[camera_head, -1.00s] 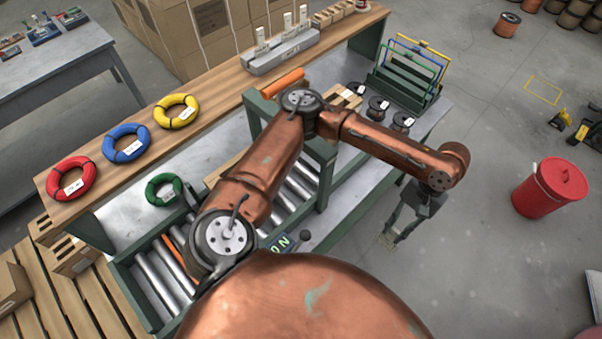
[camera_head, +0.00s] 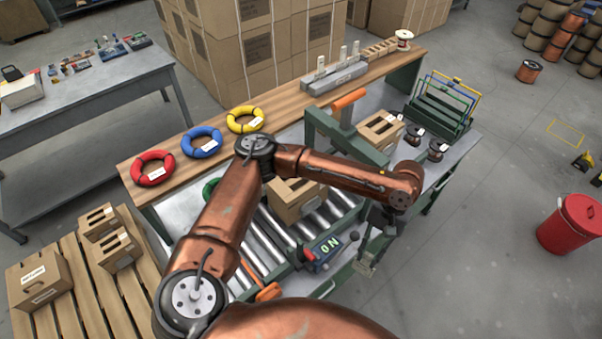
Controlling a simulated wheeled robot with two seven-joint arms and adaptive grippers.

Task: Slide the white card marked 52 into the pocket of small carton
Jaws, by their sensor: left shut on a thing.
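My left gripper (camera_head: 374,236) hangs at the front right of the conveyor, shut on a small pale thing (camera_head: 365,263) at its fingertips. Any number on it is too small to read, and I cannot tell whether it is the card marked 52. Several cartons show: one on the conveyor (camera_head: 293,208), partly behind my arm; one on the bench (camera_head: 380,131); a labelled one on the pallet (camera_head: 38,282). I cannot tell which is the small carton. White upright cards (camera_head: 343,54) stand in a grey block (camera_head: 335,77) on the wooden shelf. My right gripper is out of view.
A green frame (camera_head: 343,137) with an orange top stands over the conveyor (camera_head: 265,240). Red (camera_head: 152,169), blue (camera_head: 202,142) and yellow (camera_head: 245,119) coils lie on the shelf.

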